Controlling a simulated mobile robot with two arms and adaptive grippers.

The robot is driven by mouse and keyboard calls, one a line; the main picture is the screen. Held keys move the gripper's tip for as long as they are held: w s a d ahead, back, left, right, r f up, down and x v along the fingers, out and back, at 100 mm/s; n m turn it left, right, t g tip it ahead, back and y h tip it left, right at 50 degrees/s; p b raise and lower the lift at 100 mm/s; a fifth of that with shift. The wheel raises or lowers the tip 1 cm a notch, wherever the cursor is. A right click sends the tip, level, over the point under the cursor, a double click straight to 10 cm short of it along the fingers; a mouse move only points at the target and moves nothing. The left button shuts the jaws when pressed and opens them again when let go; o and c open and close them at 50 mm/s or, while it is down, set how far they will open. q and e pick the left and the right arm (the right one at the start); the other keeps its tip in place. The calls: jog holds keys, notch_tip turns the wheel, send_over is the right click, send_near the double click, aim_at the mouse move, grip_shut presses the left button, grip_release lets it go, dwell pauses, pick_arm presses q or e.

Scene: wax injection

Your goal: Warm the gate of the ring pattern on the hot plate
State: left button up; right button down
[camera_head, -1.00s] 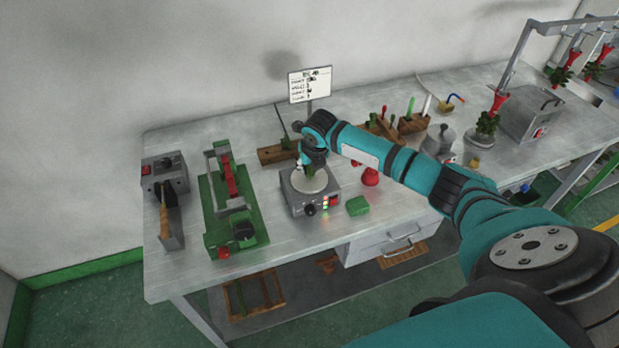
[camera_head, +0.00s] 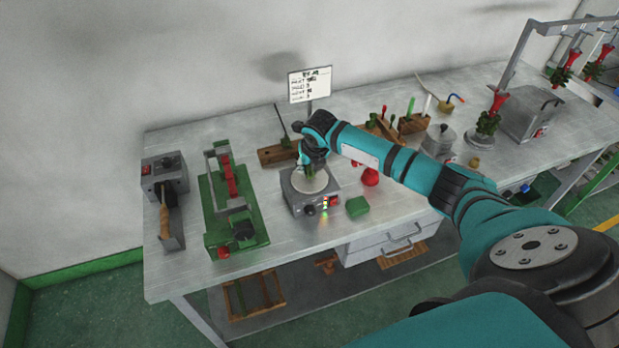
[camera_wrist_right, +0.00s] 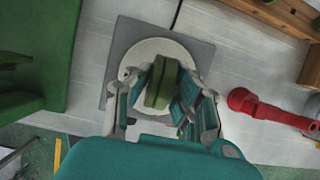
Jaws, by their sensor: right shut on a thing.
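The hot plate (camera_head: 301,203) is a grey box with a round pale top, a knob and small lit lights on its front, standing near the middle of the bench. My right gripper (camera_head: 311,170) points down over the pale disc. In the wrist view my right gripper (camera_wrist_right: 162,100) is shut on a green piece, the ring pattern (camera_wrist_right: 161,82), with the disc (camera_wrist_right: 143,50) behind it. The ring shape and gate cannot be made out, and I cannot tell whether the piece touches the disc. My left gripper is not in view.
A green clamp fixture (camera_head: 211,200) and a grey box with a wooden-handled tool (camera_head: 163,215) stand left of the plate. A green block (camera_head: 357,207) lies right of it, with a red piece (camera_head: 370,177) behind. A sign (camera_head: 310,86) and wooden racks stand behind.

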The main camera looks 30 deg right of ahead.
jog(key=shift+r+p, duration=2.75)
jog(key=shift+r, duration=0.3)
jog(key=shift+f, duration=0.1)
